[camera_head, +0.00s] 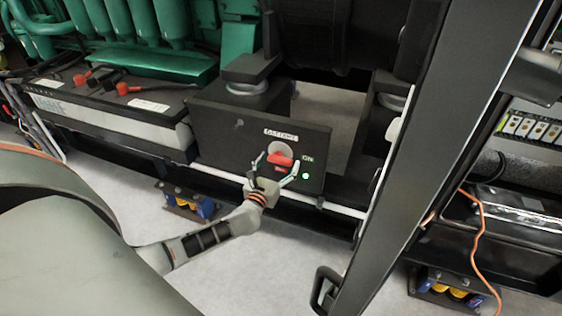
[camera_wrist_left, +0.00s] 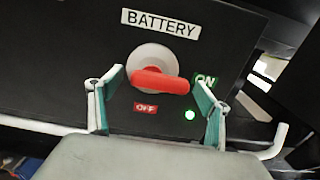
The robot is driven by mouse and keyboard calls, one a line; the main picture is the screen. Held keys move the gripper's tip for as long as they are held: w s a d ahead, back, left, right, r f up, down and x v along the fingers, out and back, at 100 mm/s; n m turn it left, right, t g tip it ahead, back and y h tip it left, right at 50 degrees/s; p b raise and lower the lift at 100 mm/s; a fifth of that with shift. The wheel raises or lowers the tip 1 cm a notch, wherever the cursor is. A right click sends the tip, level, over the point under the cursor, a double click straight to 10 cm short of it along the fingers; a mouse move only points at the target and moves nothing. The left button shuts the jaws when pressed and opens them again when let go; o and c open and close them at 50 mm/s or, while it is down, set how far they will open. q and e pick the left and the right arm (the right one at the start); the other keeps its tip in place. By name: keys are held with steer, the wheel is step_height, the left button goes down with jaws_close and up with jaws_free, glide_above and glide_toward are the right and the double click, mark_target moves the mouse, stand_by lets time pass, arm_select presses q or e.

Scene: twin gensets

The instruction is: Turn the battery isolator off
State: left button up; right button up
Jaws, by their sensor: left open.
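The battery isolator is a red handle (camera_head: 280,159) on a pale round plate, mounted on a black panel (camera_head: 225,135) under a label reading BATTERY. In the left wrist view the red handle (camera_wrist_left: 160,82) lies nearly level, its right end towards the green ON mark (camera_wrist_left: 206,80). A red OFF mark (camera_wrist_left: 146,107) sits below the plate. A green lamp (camera_wrist_left: 190,115) is lit. My left gripper (camera_head: 275,170) is open in front of the panel, its fingers (camera_wrist_left: 160,92) either side of the handle. I cannot tell whether they touch it. My right gripper is out of view.
A battery box (camera_head: 110,120) with red and black terminals stands left of the panel. A dark upright post (camera_head: 400,160) rises on the right. A pale rail (camera_head: 220,173) runs along the panel's foot. An orange cable (camera_head: 478,245) hangs at far right.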

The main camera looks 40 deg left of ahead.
arm_select(q)
steer(key=shift+w, duration=0.5)
steer(key=shift+a, duration=0.1)
steer(key=c, duration=1.1)
